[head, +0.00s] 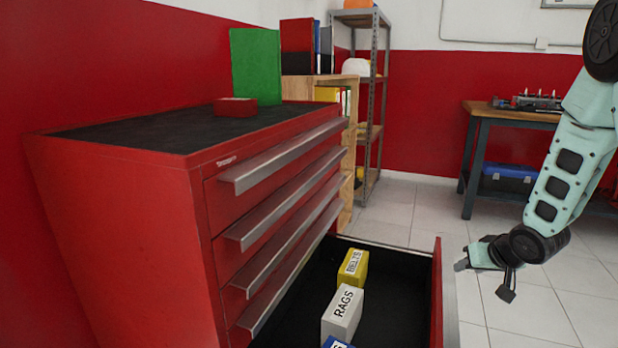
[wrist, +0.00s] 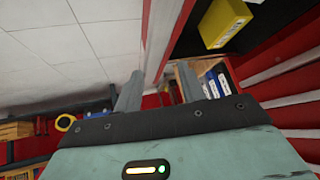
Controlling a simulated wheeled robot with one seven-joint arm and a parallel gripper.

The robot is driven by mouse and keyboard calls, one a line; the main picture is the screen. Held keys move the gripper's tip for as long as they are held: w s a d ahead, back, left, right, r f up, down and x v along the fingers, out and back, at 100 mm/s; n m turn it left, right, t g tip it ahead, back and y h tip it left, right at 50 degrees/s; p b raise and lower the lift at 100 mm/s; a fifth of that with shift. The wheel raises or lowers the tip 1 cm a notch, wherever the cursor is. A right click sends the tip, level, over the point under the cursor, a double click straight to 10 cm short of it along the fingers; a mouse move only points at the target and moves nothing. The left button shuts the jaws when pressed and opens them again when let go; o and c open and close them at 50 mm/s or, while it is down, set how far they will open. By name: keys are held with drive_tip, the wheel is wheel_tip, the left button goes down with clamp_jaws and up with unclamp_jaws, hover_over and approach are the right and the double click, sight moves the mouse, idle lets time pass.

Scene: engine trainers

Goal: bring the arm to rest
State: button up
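My arm (head: 565,165) hangs down at the right of the head view, bent at its lower joint. My gripper (head: 462,264) points left, just right of the open drawer's (head: 437,290) front panel, over the tiled floor. In the wrist view the two fingers of my gripper (wrist: 159,90) stand apart with nothing held between them. The drawer's edge shows beyond the fingers; I cannot tell the exact gap to it.
A red tool cabinet (head: 120,230) stands at left. Its open bottom drawer holds a yellow box (head: 353,267), a white RAGS box (head: 342,315) and a partly cut-off blue box (head: 336,343). A workbench (head: 480,112) stands behind my arm. Floor right of the drawer is clear.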

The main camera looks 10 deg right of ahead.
drive_tip(key=s+a+r+n+g, duration=0.35)
drive_tip(key=s+a, duration=0.55)
drive_tip(key=a, duration=0.4)
drive_tip(key=s+a+r+n+g+y, duration=0.1)
drive_tip(key=s+a+r+n+g, duration=0.2)
drive_tip(key=s+a, duration=0.75)
drive_tip(key=s+a+r+n+g, duration=0.1)
drive_tip(key=s+a+r+n, duration=0.35)
drive_tip(key=a, duration=0.95)
wheel_tip(320, 180, up, 26)
drive_tip(key=s+p, duration=0.2)
drive_tip(key=p, duration=2.5)
drive_tip(key=shift+r+p, duration=0.25)
drive_tip(key=shift+p, duration=0.05)
